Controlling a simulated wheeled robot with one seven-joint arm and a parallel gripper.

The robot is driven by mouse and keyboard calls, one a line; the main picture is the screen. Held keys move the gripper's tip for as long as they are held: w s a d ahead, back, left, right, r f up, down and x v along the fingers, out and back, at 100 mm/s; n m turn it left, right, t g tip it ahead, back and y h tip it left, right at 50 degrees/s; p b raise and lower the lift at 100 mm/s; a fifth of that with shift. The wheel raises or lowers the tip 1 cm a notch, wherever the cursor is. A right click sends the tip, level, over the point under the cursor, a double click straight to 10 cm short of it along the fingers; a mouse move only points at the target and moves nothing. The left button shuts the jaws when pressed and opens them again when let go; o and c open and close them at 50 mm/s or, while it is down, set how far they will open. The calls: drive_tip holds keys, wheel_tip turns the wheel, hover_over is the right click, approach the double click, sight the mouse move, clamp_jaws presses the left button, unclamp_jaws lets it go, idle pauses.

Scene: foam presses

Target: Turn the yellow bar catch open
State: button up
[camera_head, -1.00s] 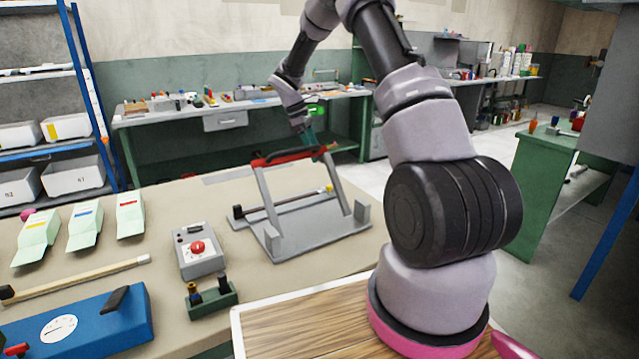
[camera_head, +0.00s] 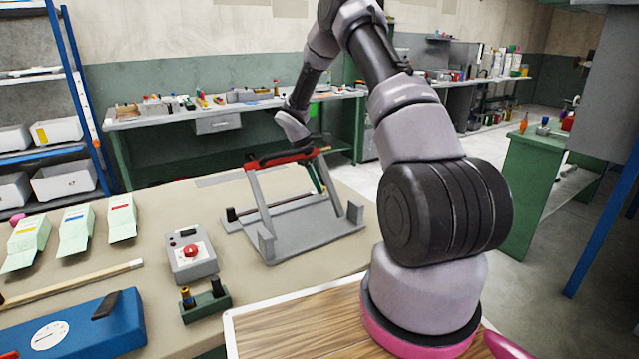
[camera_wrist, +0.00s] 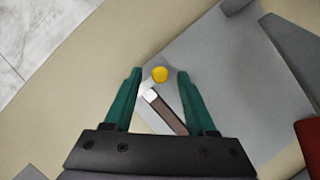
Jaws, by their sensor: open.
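The grey press (camera_head: 300,232) stands on the bench in the head view, its frame with the red top bar (camera_head: 282,158) raised. In the wrist view a round yellow piece (camera_wrist: 160,74), seemingly part of the yellow bar catch, lies between and below my green fingertips. A brown bar with a white end (camera_wrist: 172,114) lies slantwise just below it in that view. My gripper (camera_wrist: 159,76) is open with nothing held between its fingers; contact cannot be told. In the head view a green finger (camera_head: 318,177) shows behind the press frame, and the yellow piece is hidden.
A grey box with a red button (camera_head: 193,258) and a small green holder (camera_head: 206,300) stand left of the press. The red bar (camera_wrist: 309,143) is near my gripper's right side.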

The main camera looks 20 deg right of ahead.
clamp_jaws()
drive_tip(key=shift+w+m, duration=0.1)
drive_tip(key=shift+m, duration=0.3)
drive_tip(key=m+g+y, duration=0.1)
drive_tip(key=m, duration=0.2)
drive_tip(key=shift+w+d+m, duration=0.1)
drive_tip(key=shift+d+m, duration=0.05)
drive_tip(key=shift+m, duration=0.25)
drive_tip(key=m+y, duration=0.1)
drive_tip(key=m, duration=0.1)
drive_tip(key=m+y, duration=0.1)
drive_tip(key=m, duration=0.1)
drive_tip(key=shift+w+d+m+g, duration=0.1)
drive_tip(key=shift+d+m+g, duration=0.05)
drive_tip(key=shift+m+g, duration=0.2)
drive_tip(key=m+y, duration=0.1)
drive_tip(key=m, duration=0.3)
drive_tip(key=shift+d+y, duration=0.2)
drive_tip(key=shift+y, duration=0.2)
drive_tip(key=m+y, duration=0.1)
drive_tip(key=m, duration=0.3)
drive_tip(key=shift+d+m, duration=0.15)
drive_tip(key=shift+m, duration=0.1)
drive_tip(key=shift+y, duration=0.3)
